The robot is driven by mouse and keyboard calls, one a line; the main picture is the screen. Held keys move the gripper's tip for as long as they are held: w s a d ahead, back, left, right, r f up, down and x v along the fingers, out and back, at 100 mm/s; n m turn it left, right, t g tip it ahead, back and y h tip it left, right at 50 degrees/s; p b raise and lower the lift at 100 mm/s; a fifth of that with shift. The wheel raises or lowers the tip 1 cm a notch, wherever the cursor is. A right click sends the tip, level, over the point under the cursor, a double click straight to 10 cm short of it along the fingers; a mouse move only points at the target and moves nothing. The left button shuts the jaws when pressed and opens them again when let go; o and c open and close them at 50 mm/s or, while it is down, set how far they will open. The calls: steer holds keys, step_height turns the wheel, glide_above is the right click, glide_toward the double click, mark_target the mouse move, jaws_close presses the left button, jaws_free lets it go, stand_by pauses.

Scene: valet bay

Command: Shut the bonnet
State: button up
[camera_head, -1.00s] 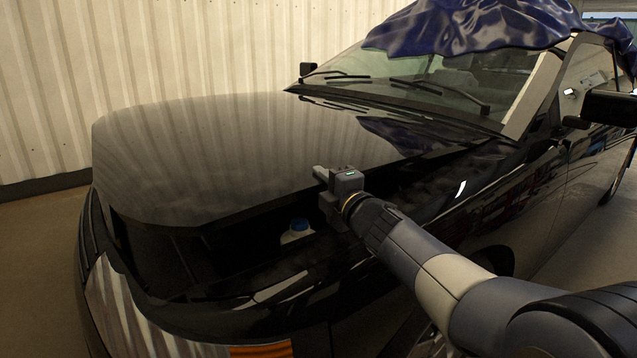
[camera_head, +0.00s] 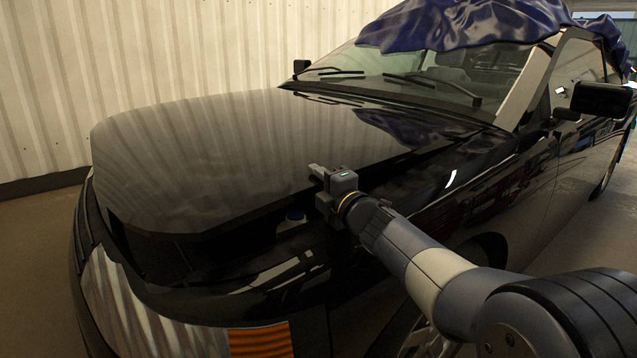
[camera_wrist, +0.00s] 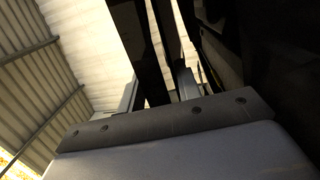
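The bonnet (camera_head: 230,150) is a glossy black panel on the black car. It is slightly raised, with a narrow dark gap under its front and near side edges. My gripper (camera_head: 318,188) is at the near side edge of the bonnet. Its fingers stand apart, one above the other, around the level of that edge. In the wrist view the two fingers show apart (camera_wrist: 158,90), with a dark panel edge running between them. Whether a finger touches the bonnet is not clear.
The windscreen (camera_head: 420,68) and a blue cover (camera_head: 470,22) are behind the bonnet. A door mirror (camera_head: 601,99) sticks out at right. A corrugated wall (camera_head: 130,50) stands behind; open floor lies at left.

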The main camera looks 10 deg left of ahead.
steer(key=shift+o, duration=1.1)
steer(key=shift+d, duration=0.1)
steer(key=p+v, duration=0.1)
steer(key=v, duration=0.9)
steer(key=shift+s+d+p, duration=0.25)
steer(key=shift+p, duration=0.1)
